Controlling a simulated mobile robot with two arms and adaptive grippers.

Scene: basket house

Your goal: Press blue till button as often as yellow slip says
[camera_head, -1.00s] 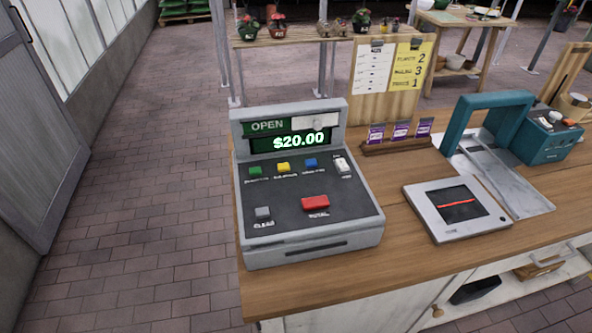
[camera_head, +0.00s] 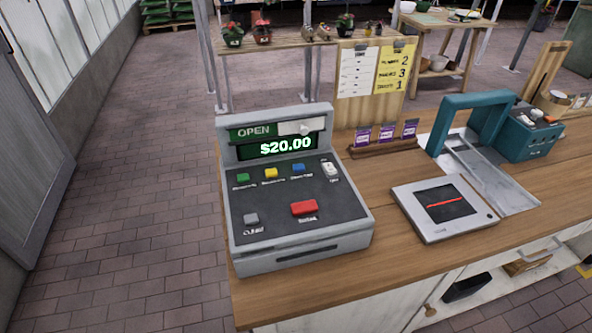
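The grey till (camera_head: 300,190) stands on the left end of the wooden counter. Its green display reads $20.00, beside an OPEN sign above. The blue button (camera_head: 298,169) is in the upper key row, right of the yellow button (camera_head: 271,173) and the green button (camera_head: 242,178). A white switch (camera_head: 330,169) is at the row's right end. A red button (camera_head: 304,208) and a grey button (camera_head: 251,219) sit below. The yellow slip (camera_head: 393,70) is clipped to a wooden board behind the till and shows 2, 3 and 1 down its right side; its words are too small to read surely. Neither gripper is in view.
A flat scanner (camera_head: 443,207) with a red line lies right of the till. Purple packets (camera_head: 387,132) stand in a wooden holder. Bare counter lies along the front.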

